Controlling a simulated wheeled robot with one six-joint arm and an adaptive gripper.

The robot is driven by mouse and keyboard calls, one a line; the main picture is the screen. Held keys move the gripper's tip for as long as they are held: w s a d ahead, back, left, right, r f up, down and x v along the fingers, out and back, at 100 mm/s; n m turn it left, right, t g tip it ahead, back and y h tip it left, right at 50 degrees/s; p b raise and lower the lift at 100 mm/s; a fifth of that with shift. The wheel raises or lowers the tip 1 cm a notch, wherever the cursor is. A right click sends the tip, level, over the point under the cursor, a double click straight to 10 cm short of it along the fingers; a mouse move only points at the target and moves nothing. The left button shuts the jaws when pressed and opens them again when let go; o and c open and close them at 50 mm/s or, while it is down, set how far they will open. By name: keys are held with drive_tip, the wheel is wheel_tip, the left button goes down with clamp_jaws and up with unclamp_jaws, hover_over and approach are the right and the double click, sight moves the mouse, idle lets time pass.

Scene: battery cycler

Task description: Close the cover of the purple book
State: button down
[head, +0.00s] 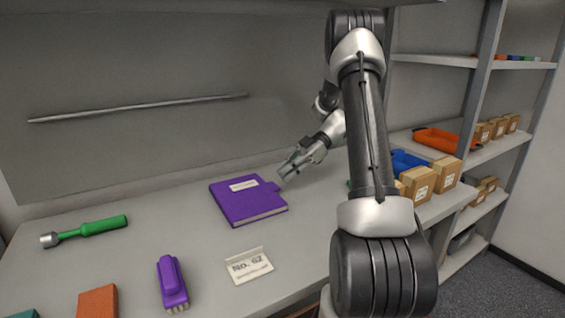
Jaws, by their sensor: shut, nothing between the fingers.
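The purple book (247,204) lies flat on the grey bench with a pale label on its top cover. The cover looks down on the pages, and a small tab sticks out at its right side. My gripper (281,178) is shut and empty, close to the book's right edge near the tab. I cannot tell whether the fingertips touch the book. My arm comes in from the right and hides part of the bench behind it.
A purple brush (172,282) and a sign reading No. 62 (249,266) stand nearer the front. A green-handled tool (84,231) lies at left, an orange block (98,302) at front left. Shelves with cardboard boxes (419,184) and an orange tray (436,140) stand right.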

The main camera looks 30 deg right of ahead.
drive_tip(key=shift+d+f, duration=0.2)
drive_tip(key=shift+f, duration=0.8)
drive_tip(key=v, duration=1.2)
